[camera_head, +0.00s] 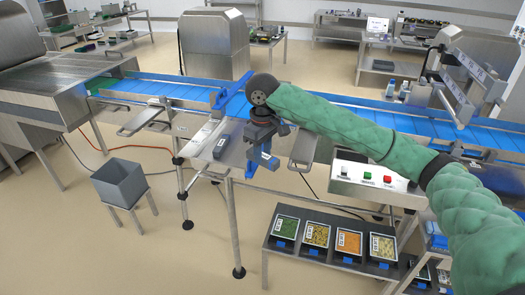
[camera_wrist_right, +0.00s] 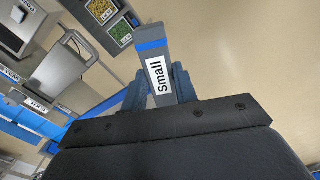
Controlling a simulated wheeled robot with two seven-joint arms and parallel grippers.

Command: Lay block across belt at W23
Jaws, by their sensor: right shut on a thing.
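My right gripper (camera_head: 262,146) points down in front of the belt, over the edge of the small steel side shelf. In the right wrist view it is shut on a grey block (camera_wrist_right: 152,60) with a blue band and a white label reading "Small". The blue belt (camera_head: 172,90) runs left to right behind the gripper and goes on behind my right arm. I cannot read a W23 mark. My left gripper is not in view.
A dark grey block (camera_head: 221,147) lies on the side shelf (camera_head: 200,143). A blue guide (camera_head: 233,94) stands across the belt. A button box (camera_head: 372,181) is right of the gripper. Below it, a bench (camera_head: 270,243) holds several food trays. A grey bin (camera_head: 120,182) stands left.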

